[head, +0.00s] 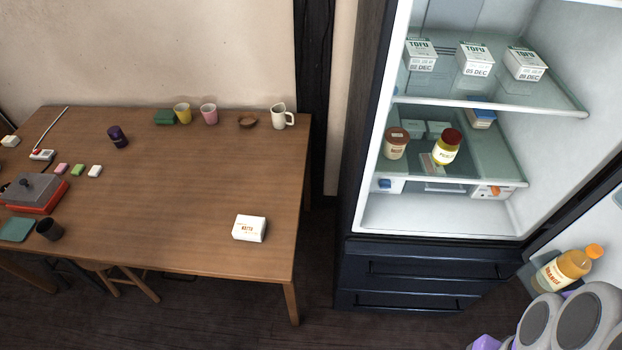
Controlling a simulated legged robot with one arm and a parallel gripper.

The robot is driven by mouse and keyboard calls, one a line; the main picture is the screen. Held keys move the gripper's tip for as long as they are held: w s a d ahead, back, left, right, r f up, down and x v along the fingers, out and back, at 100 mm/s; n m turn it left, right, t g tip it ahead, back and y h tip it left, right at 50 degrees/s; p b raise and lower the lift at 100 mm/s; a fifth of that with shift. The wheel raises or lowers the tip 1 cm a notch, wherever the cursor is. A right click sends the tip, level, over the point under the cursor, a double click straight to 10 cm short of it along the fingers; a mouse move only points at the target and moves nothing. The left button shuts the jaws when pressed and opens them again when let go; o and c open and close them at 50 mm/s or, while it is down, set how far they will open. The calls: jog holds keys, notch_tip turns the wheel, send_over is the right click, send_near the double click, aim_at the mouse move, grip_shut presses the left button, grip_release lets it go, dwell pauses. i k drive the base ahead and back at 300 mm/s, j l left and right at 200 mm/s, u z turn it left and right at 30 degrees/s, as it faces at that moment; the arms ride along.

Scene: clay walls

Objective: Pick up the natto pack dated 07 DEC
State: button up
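A white pack (249,228) with dark lettering that looks like "NATTO" lies flat on the wooden table near its right front corner. Any date on it is too small to read. In the open fridge (432,220), three white tofu packs with DEC dates stand on the top shelf: left (420,55), middle (475,58) and right (525,63). Pale boxes (438,129) sit at the back of the middle shelf, partly hidden, their labels unreadable. Grey and purple parts of my arm show at the bottom right. My gripper's fingertips are not in view.
The middle shelf also holds a brown-lidded tub (396,143) and a red-lidded jar (447,147). An orange bottle (568,268) stands in the open door at right. The table (190,190) has cups and a red grill (35,193); its middle is clear.

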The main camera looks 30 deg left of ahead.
aim_at(246, 227)
jog(key=u, duration=2.1)
jog(key=z, duration=0.85)
jog(key=j+z, duration=0.35)
jog(key=j, duration=0.15)
jog(key=j+z, duration=0.35)
jog(key=j, duration=0.15)
jog(key=k+j+z, duration=0.15)
jog(key=j+z, duration=0.15)
jog(key=j, duration=0.15)
jog(key=k+j+z, duration=0.15)
jog(key=j+z, duration=0.2)
jog(key=k+j, duration=0.1)
jog(key=j, duration=0.2)
jog(key=k+j, duration=0.1)
jog(key=j, duration=0.15)
jog(key=k+j, duration=0.1)
jog(key=j, duration=0.2)
